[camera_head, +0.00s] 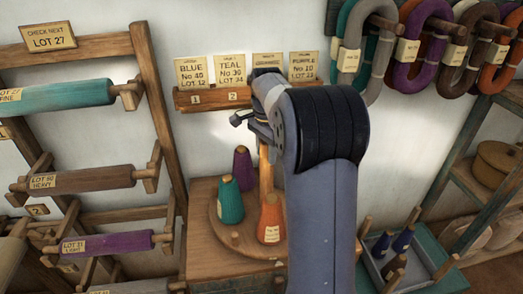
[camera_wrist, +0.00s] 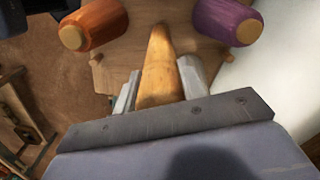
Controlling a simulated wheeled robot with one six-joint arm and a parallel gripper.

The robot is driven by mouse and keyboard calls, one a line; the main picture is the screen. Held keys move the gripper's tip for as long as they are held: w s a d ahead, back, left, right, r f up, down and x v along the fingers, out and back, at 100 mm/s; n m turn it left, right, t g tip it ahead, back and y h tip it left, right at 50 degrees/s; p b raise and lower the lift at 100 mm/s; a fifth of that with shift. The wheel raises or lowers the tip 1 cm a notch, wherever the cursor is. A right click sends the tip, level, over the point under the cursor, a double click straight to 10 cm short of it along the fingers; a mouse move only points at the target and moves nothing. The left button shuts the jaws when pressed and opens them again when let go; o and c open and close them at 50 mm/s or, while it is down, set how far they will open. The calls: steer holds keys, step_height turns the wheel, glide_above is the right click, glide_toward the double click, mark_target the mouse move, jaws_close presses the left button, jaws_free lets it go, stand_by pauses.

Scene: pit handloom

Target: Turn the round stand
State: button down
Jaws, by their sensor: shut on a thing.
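The round stand (camera_head: 222,240) is a flat wooden disc on a wooden cabinet. It carries a teal cone (camera_head: 230,201), a purple cone (camera_head: 244,167) and an orange cone (camera_head: 271,219), with a wooden post (camera_head: 265,172) rising among them. In the wrist view, my gripper (camera_wrist: 160,85) is shut on a tapered wooden piece (camera_wrist: 158,62), which looks like this post. The stand (camera_wrist: 125,52) lies beyond it, with the orange cone (camera_wrist: 95,22) at left and the purple cone (camera_wrist: 228,20) at right. My arm covers the stand's right side in the head view.
A card rail (camera_head: 210,101) is fixed to the wall behind my gripper. A rack with rolls, including a purple roll (camera_head: 105,244), stands at left. Yarn hanks (camera_head: 352,45) hang at upper right. A teal-rimmed tray (camera_head: 440,262) with small spools sits at lower right.

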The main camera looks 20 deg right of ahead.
steer(key=shift+n, duration=0.5)
stand_by(0.3)
steer(key=c, duration=0.9)
jaws_free()
step_height(320, 180, up, 11)
steer(key=shift+f+b, duration=0.1)
steer(key=shift+b, duration=0.25)
step_height(320, 180, down, 11)
steer(key=shift+r+p, duration=0.1)
steer(key=shift+p, duration=0.35)
